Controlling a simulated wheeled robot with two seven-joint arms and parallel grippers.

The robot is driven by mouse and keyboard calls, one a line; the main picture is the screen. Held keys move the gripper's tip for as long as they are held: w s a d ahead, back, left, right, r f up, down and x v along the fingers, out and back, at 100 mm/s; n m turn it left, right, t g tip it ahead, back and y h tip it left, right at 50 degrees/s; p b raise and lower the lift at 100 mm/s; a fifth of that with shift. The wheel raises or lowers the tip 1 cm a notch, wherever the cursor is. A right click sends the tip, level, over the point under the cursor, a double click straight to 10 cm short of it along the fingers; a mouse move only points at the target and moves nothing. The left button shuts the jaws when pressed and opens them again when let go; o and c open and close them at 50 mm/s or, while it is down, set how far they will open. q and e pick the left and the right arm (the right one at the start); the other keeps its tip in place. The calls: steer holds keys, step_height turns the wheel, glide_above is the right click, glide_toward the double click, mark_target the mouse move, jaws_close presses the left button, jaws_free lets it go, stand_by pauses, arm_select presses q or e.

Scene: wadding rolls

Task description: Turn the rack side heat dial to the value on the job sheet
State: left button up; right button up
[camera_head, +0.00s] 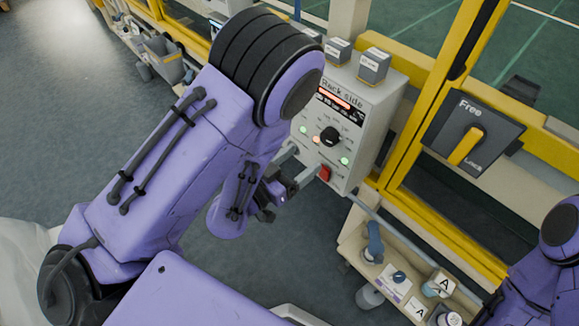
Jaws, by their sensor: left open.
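The rack side control box (367,124) is light grey and labelled "Rack side". Its black heat dial (329,136) sits mid-panel with small markings around it, too small to read. Above the dial is a lit red-orange display (335,97). Small lights and a red switch (324,173) are lower on the panel. My left gripper (296,168) is open just below and left of the dial, apart from it, near the panel's lower part. My left arm hides the panel's left edge. My right gripper is out of view; only part of my right arm shows at lower right. No job sheet is readable.
A dark "Free/Lock" panel with a yellow handle (465,146) is on the yellow frame at right. A low shelf (352,246) below holds bottles and cards marked A. Grey floor is open at left.

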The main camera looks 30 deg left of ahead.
arm_select(q)
steer(key=p+v, duration=0.1)
steer(key=v, duration=0.2)
steer(key=shift+s+a+r+p, duration=0.1)
steer(key=shift+p, duration=0.3)
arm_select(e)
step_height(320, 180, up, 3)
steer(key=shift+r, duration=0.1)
